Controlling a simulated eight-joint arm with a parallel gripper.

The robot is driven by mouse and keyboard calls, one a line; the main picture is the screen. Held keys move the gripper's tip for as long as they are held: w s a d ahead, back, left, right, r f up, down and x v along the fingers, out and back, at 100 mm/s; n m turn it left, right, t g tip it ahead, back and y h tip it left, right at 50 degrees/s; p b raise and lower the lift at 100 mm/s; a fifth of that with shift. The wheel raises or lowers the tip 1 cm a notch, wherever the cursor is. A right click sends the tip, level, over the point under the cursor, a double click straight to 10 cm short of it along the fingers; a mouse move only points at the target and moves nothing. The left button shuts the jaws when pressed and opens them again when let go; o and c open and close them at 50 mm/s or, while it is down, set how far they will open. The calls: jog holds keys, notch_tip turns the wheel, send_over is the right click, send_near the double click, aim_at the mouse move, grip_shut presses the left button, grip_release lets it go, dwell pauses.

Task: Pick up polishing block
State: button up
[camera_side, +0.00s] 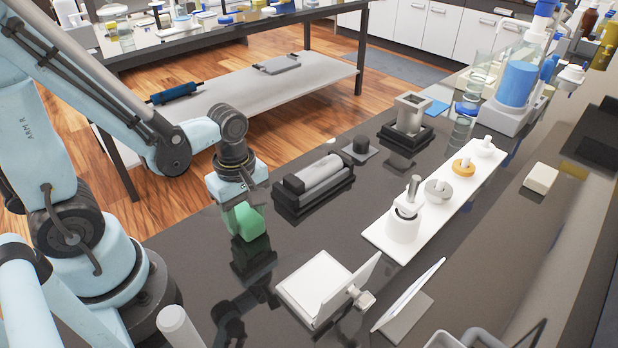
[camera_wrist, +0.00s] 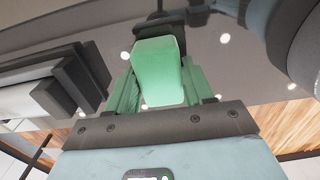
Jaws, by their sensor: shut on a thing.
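The polishing block (camera_side: 247,221) is a green block with a rounded top. In the side view it is at my gripper (camera_side: 238,207), at the left part of the dark bench. In the wrist view the green block (camera_wrist: 160,70) sits between the two fingers of my gripper (camera_wrist: 160,88), which are shut on it. A reflection of the block shows on the glossy bench below it. I cannot tell for sure whether its underside is touching the bench or slightly above it.
A dark fixture with a grey cylinder (camera_side: 318,174) stands close to the right of my gripper. A white strip (camera_side: 380,232) bears several round parts. The glossy bench (camera_side: 200,260) is bare around the block's front left.

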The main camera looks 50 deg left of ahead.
aim_at(244, 213)
jog(key=shift+r, duration=0.5)
notch_tip(244, 213, up, 3)
jog(key=shift+f, duration=0.1)
jog(key=s+d+r, duration=0.6)
jog(key=d+r, duration=0.1)
jog(key=d, duration=0.3)
